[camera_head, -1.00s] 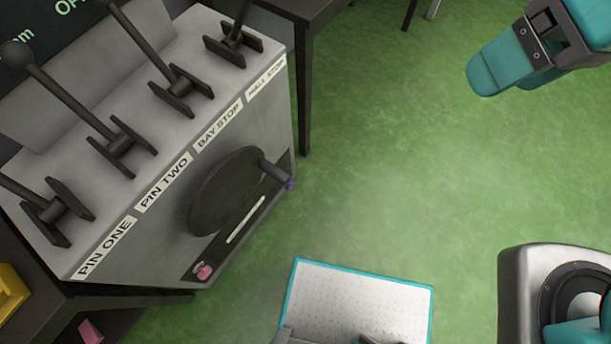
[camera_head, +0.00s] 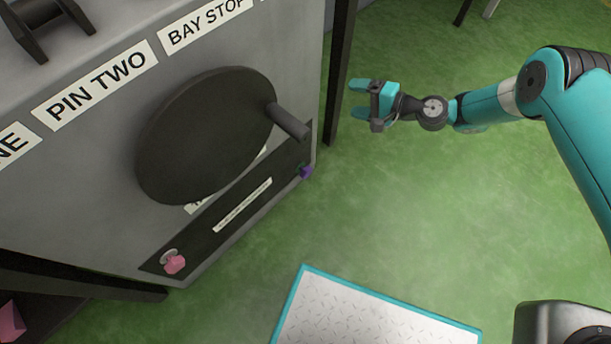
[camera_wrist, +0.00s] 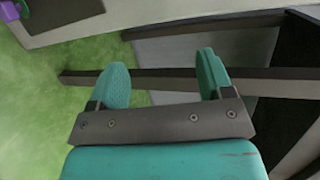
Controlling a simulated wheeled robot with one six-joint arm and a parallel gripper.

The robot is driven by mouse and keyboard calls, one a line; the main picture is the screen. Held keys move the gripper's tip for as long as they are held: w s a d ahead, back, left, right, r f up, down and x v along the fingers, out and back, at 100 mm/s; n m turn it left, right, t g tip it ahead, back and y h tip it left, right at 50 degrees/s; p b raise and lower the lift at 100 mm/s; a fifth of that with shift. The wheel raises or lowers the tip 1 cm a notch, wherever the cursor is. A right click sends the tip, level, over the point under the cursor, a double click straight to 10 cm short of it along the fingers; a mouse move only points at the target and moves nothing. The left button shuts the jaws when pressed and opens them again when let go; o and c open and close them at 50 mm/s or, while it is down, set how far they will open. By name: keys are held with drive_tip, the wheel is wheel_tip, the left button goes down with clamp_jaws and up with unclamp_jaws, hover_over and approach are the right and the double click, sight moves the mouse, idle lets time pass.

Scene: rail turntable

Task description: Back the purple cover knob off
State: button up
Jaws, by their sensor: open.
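The purple cover knob (camera_head: 306,172) sits at the right end of the dark strip low on the grey cabinet face. It also shows at the top left corner of the wrist view (camera_wrist: 10,10), partly cut off by the frame. My gripper (camera_head: 356,99) is open and empty. It hangs to the right of the cabinet, above and right of the purple knob and apart from it. In the wrist view both teal fingers (camera_wrist: 164,82) are spread with nothing between them.
A dark round wheel with a handle (camera_head: 205,135) stands out from the cabinet face, left of the purple knob. A pink knob (camera_head: 174,263) is at the strip's left end. A dark table leg (camera_head: 340,75) stands behind my gripper.

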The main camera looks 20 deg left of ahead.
drive_tip(key=s+d+f+m+t+y+b, duration=0.1)
drive_tip(key=s+f+m+b, duration=0.25)
drive_tip(key=f, duration=0.75)
drive_tip(key=s+d+f+m+t+y+b, duration=0.1)
drive_tip(key=s+f+m+t+b, duration=0.2)
drive_tip(key=f, duration=0.8)
drive_tip(key=m+t+b, duration=0.1)
drive_tip(key=m+b, duration=0.2)
drive_tip(key=b, duration=0.1)
approach(308, 174)
drive_tip(key=b+x, duration=0.2)
drive_tip(key=b, duration=0.5)
drive_tip(key=f+b+x, duration=0.1)
drive_tip(key=b+x, duration=0.2)
drive_tip(key=b, duration=0.4)
drive_tip(key=shift+w+a+f, duration=0.1)
drive_tip(key=shift+w+a, duration=0.05)
drive_tip(key=shift+a, duration=0.15)
drive_tip(key=b+x, duration=0.2)
drive_tip(key=b, duration=0.1)
drive_tip(key=shift+w+a, duration=0.1)
drive_tip(key=shift+a, duration=0.3)
drive_tip(key=shift+w+a+r+b, duration=0.15)
drive_tip(key=shift+w+a+b, duration=0.15)
drive_tip(key=shift+a, duration=0.3)
drive_tip(key=shift+w+a+r+b, duration=0.2)
drive_tip(key=shift+w+a+b, duration=0.1)
drive_tip(key=shift+a, duration=0.3)
drive_tip(key=c, duration=0.8)
